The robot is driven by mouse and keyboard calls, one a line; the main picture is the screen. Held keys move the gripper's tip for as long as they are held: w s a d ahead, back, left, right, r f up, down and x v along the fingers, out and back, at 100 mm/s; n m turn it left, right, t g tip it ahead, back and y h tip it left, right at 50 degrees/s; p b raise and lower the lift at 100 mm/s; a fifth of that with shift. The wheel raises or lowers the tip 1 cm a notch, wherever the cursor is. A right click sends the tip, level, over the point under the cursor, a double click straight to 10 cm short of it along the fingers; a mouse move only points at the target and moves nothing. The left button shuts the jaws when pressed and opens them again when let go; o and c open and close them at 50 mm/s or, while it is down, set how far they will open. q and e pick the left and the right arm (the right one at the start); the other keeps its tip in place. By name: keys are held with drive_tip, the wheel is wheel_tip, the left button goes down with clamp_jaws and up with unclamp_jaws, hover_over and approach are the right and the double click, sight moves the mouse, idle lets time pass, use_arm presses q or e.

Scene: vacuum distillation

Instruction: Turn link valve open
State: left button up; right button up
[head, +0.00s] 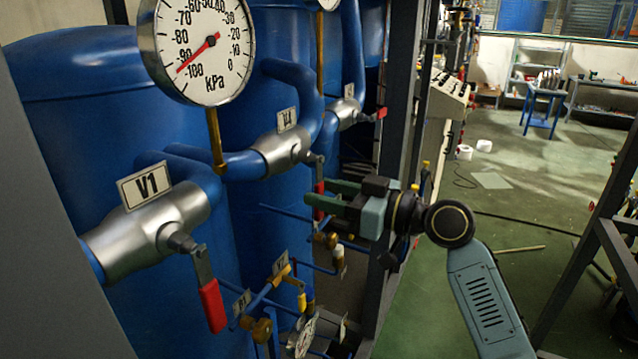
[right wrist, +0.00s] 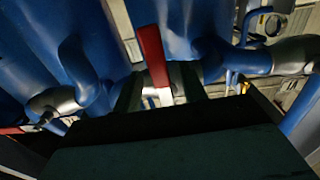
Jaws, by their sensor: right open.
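Silver valves with red-tipped levers sit on the blue pipes; I cannot tell by label which is the link valve. The nearest, marked V1 (head: 148,186), has its red handle (head: 212,305) hanging down. The middle valve (head: 281,151) has a red lever (head: 319,201) hanging down. My right gripper (head: 320,200) is open at this lever, its fingers reaching in from the right. In the right wrist view the red lever (right wrist: 152,55) stands between the two dark fingers (right wrist: 160,88); contact cannot be told. A third valve (head: 343,113) lies farther back. My left gripper is not in view.
A round kPa gauge (head: 198,48) stands above the pipes. Blue tanks (head: 80,90) fill the left. Small brass valves and thin blue pipes (head: 262,300) lie below. A dark frame post (head: 402,90) stands close to my right arm. Green floor is open at right.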

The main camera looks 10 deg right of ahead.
drive_tip(key=shift+x, duration=0.95)
clamp_jaws()
